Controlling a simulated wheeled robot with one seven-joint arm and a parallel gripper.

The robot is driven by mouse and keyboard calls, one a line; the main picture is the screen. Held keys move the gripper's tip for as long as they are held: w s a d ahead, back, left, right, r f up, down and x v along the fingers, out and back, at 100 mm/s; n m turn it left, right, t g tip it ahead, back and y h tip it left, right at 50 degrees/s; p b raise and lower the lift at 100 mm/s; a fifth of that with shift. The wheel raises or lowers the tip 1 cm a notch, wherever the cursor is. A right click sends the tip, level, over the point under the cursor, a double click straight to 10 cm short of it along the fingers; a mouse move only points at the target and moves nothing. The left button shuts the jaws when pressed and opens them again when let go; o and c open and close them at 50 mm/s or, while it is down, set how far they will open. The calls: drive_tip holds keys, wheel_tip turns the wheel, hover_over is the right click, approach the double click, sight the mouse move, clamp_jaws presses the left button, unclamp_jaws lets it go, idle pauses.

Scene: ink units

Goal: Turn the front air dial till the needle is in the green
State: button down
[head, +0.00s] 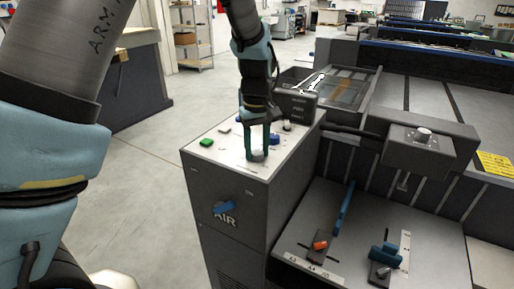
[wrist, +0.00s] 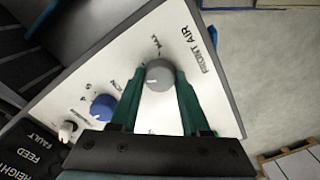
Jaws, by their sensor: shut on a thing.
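The front air dial (wrist: 158,76) is a round grey knob on a white panel, beside the printed words FRONT AIR and MAX. A light mark shows on its lower edge in the wrist view. My gripper (wrist: 160,84) is shut on this dial, one green finger on each side. I cannot make out a needle or a green band in either view.
A blue knob (wrist: 102,107) and a small white knob (wrist: 67,127) stand beside the dial. A green button (head: 206,142) is on the panel's left. A dark display box (head: 296,105) stands behind. Open floor lies left.

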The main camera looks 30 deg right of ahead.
sight(256, 152)
idle(0.3)
drive_tip(key=shift+c, duration=1.9)
unclamp_jaws()
drive_tip(key=shift+r, duration=0.15)
wheel_tip(256, 152, up, 10)
drive_tip(key=b, duration=0.1)
drive_tip(key=shift+r+b, duration=0.25)
drive_tip(key=shift+b, duration=0.1)
drive_tip(key=shift+a, duration=0.1)
